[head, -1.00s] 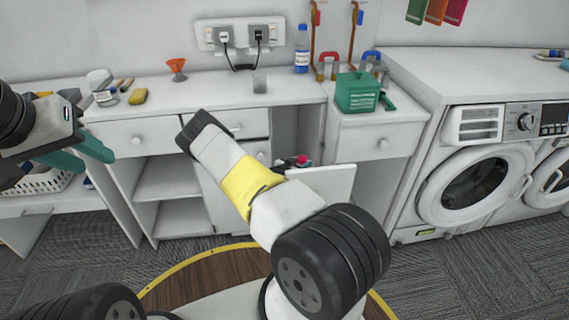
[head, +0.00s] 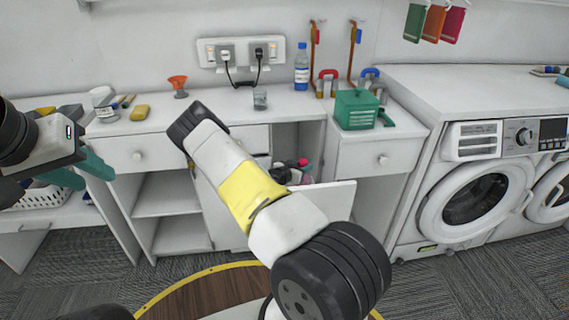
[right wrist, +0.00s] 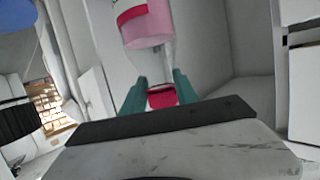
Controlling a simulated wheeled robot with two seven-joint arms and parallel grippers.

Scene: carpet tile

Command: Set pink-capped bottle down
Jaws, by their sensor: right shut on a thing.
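The pink-capped bottle shows in the right wrist view, its pink cap (right wrist: 162,96) between the two teal fingers of my right gripper (right wrist: 160,92). Its clear body with a pink band extends upward in that picture, cut off by the top edge. My right gripper is shut on it. In the head view my own forearm hides most of that gripper. A pink spot and dark items (head: 303,163) show inside the open cabinet (head: 313,140); I cannot tell whether the held bottle is among them. My left gripper (head: 80,172) is open and empty at the left.
The countertop (head: 215,92) holds an orange funnel (head: 178,84), a yellow sponge (head: 140,112), a glass (head: 260,99), a blue-capped bottle (head: 302,68) and a green box (head: 356,110). A washing machine (head: 470,195) stands right.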

